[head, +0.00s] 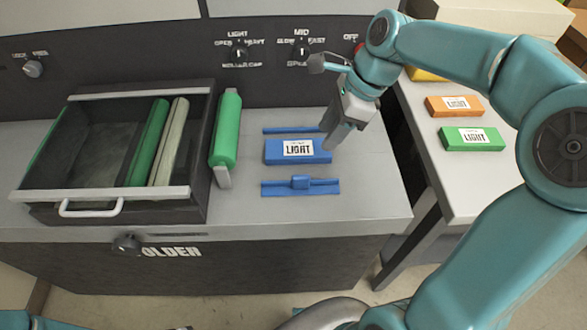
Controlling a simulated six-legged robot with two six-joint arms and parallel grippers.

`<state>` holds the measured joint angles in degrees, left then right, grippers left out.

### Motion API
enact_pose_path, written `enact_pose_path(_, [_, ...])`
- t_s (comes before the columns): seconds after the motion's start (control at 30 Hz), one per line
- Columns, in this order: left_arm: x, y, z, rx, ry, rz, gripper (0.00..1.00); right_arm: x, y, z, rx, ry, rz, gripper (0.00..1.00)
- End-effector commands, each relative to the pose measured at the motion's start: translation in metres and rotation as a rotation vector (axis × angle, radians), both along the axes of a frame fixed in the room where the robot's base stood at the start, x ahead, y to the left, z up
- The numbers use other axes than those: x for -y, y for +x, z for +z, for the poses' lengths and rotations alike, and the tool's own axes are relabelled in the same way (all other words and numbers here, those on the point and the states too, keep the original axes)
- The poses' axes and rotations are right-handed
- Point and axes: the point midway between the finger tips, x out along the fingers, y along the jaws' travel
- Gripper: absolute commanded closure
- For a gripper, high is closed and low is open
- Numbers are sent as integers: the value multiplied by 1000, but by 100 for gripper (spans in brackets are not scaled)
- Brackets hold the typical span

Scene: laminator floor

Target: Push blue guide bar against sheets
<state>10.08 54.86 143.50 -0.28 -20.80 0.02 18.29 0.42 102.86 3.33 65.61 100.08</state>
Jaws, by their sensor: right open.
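The blue guide bar (320,187) lies on the grey machine top, with a raised block at its middle. Behind it is a blue stack of sheets (272,151) with a white LIGHT label, and a gap of bare surface shows between the two. A thin blue strip (285,130) lies along the stack's far side, partly hidden at its right end by my gripper. My right gripper (337,138) is open, pointing down at the stack's far right corner; whether it touches the stack cannot be told. My left gripper is out of view.
A dark open drawer (135,194) at left holds a green and a pale roll. Orange (436,104) and green (450,144) packs lie on the side table (470,190). Machine top right of the guide bar is clear.

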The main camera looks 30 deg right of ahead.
Motion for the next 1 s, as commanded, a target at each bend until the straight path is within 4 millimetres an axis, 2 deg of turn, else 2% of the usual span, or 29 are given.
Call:
enact_pose_path(0.17, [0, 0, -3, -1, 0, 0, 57, -9, -1, -25, -4, 2, 2, 57])
enact_pose_path(0.5, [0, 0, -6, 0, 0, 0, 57, -37, 14, -100, -6, 3, 3, 57])
enact_pose_path(0.63, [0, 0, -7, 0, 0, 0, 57, -45, 20, -124, -4, 2, 2, 57])
enact_pose_path(0.8, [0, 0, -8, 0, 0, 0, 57, -52, 27, -143, -2, 1, 1, 57])
enact_pose_path(1.0, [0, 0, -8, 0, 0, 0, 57, -54, 30, -149, 0, 0, -1, 57])
